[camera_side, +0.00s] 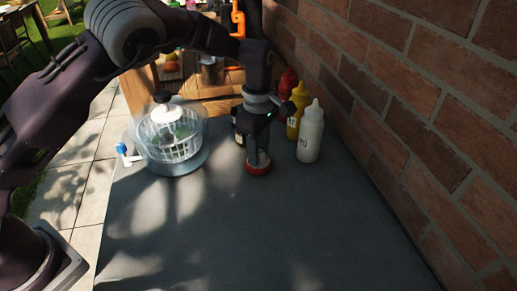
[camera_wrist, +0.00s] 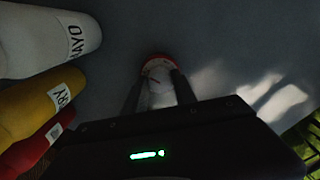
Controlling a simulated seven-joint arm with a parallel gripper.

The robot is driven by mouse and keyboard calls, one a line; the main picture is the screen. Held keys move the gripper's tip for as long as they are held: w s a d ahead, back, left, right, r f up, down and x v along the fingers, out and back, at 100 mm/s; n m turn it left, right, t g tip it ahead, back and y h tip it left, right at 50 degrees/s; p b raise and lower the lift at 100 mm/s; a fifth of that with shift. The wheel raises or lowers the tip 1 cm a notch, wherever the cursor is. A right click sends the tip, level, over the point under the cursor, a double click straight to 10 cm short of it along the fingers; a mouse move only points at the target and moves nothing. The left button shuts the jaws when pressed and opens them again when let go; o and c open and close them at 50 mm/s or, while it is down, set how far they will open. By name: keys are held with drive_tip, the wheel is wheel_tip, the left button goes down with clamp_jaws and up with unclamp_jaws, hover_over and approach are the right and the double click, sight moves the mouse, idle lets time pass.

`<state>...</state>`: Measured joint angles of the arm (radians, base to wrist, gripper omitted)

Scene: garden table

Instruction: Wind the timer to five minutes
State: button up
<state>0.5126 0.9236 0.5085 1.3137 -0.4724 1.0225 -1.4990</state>
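The timer (camera_side: 258,169) is a small round thing with a red rim, on the grey table top directly below my gripper (camera_side: 258,158). In the wrist view the timer (camera_wrist: 153,62) shows its red rim and a pale face with a small red mark. My gripper (camera_wrist: 160,84) points down, with one finger on each side of the timer's pale middle part. The fingers are apart, with that part between them. I cannot tell whether they touch it. The numbers on the dial are too small and shaded to read.
White mayo (camera_side: 310,135), yellow (camera_side: 295,112) and red (camera_side: 287,88) bottles stand close on the right, before the brick wall (camera_side: 430,110). The front table top (camera_side: 250,240) is clear.

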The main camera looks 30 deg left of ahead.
clamp_jaws()
drive_tip(key=m, duration=0.3)
drive_tip(key=shift+m, duration=0.4)
drive_tip(key=m, duration=0.4)
drive_tip(key=shift+m, duration=0.3)
drive_tip(key=m, duration=0.9)
